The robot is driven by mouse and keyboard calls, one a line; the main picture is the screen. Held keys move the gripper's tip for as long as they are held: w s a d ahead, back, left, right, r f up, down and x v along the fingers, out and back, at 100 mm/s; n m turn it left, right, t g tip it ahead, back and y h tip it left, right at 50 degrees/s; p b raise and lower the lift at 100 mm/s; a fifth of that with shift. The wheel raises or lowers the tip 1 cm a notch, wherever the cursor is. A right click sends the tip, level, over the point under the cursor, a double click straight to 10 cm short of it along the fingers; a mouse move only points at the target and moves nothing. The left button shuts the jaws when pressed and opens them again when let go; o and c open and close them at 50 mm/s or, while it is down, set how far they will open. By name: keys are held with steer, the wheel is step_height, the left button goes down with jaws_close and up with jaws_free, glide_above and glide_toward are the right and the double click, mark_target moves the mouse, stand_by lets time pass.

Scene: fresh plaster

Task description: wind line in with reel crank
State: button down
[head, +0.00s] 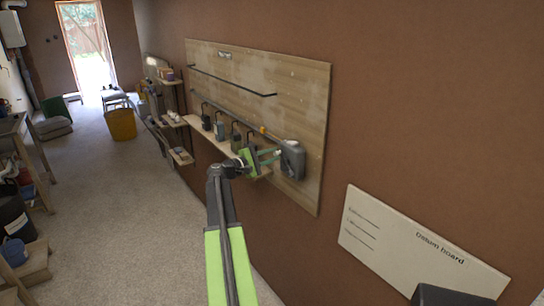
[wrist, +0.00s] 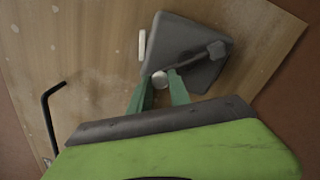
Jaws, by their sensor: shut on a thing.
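The reel (head: 293,161) is a grey box on the right part of the wooden wall board. It also shows in the wrist view (wrist: 178,32), with a dark crank arm (wrist: 196,58) across its face. A pale round crank knob (wrist: 159,80) sits at the lower left end of the arm. My gripper (head: 275,156) is at the left side of the reel. In the wrist view, the green fingers of my gripper (wrist: 159,88) are shut on the crank knob, one on each side. The line cannot be made out clearly.
The wooden board (head: 305,95) carries a dark rail (head: 230,80) and a shelf with several small dark items. A black hook (wrist: 48,108) stands out left of my gripper. A pale sign (head: 410,245) hangs lower right. The floor (head: 110,200) to the left is open.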

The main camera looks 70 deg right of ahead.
steer(key=c, duration=1.2)
jaws_free()
steer(key=v, duration=1.7)
steer(key=shift+a, duration=0.25)
steer(key=shift+f, duration=0.1)
